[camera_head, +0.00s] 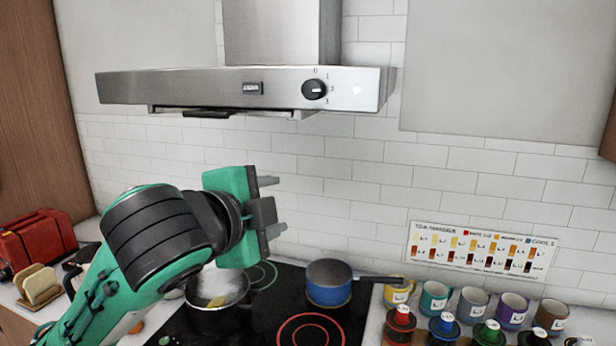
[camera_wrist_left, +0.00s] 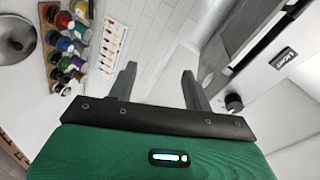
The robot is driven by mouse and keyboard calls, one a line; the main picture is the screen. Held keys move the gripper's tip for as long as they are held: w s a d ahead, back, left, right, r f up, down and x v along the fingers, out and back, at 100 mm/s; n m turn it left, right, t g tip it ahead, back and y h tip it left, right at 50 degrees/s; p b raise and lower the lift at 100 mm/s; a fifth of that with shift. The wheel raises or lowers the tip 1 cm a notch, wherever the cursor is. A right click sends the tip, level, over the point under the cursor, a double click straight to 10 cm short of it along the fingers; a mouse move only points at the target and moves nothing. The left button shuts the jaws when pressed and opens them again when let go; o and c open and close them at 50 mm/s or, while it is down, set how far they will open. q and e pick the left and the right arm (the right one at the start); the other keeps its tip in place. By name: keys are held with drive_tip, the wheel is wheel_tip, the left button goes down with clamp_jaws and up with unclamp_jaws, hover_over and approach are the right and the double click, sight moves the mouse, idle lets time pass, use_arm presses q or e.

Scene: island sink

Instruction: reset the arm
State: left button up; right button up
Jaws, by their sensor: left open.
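My left arm comes in from the left in the head view, with green and black links. My left gripper (camera_head: 272,207) is raised above the stove, in front of the white tiled wall and below the range hood. Its two grey fingers are apart and nothing is between them. In the left wrist view the fingers (camera_wrist_left: 158,85) also stand apart and empty, with bare wall tiles behind them. My right gripper is in neither view.
The range hood (camera_head: 240,88) hangs above the gripper. A steaming dark pot (camera_head: 217,318) and a blue pan (camera_head: 329,287) stand on the black cooktop (camera_head: 262,312). Several mugs (camera_head: 434,298) and colored-lid jars (camera_head: 443,328) are at right. A red toaster (camera_head: 38,241) is at left.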

use_arm(q)
drive_tip(key=s+a+f+n+g+y, duration=0.1)
drive_tip(key=a+f+n+g, duration=0.15)
drive_tip(key=f, duration=0.75)
drive_tip(key=s+a+f+n+g, duration=0.15)
drive_tip(key=f+n, duration=0.25)
drive_tip(key=f, duration=0.6)
drive_tip(key=a+f+n+g+y, duration=0.1)
drive_tip(key=a+f+n, duration=0.2)
drive_tip(key=f, duration=0.7)
drive_tip(key=s+a+f+n+g+y, duration=0.25)
drive_tip(key=s+a+f+n, duration=0.2)
drive_tip(key=s+f, duration=0.65)
drive_tip(key=s+a+f+n+g+y, duration=0.1)
drive_tip(key=s+a+f+n+g, duration=0.2)
drive_tip(key=s+a+f, duration=0.55)
drive_tip(key=s+d+f, duration=0.1)
drive_tip(key=s+f, duration=0.1)
drive_tip(key=f, duration=1.5)
drive_tip(key=s+d+f, duration=0.2)
drive_tip(key=f, duration=1.6)
drive_tip(key=s+a+f+g, duration=0.1)
drive_tip(key=s+a+f, duration=0.1)
drive_tip(key=s+f, duration=0.7)
drive_tip(key=s+a+f+g, duration=0.1)
drive_tip(key=s+a+f, duration=0.1)
drive_tip(key=s+f, duration=0.7)
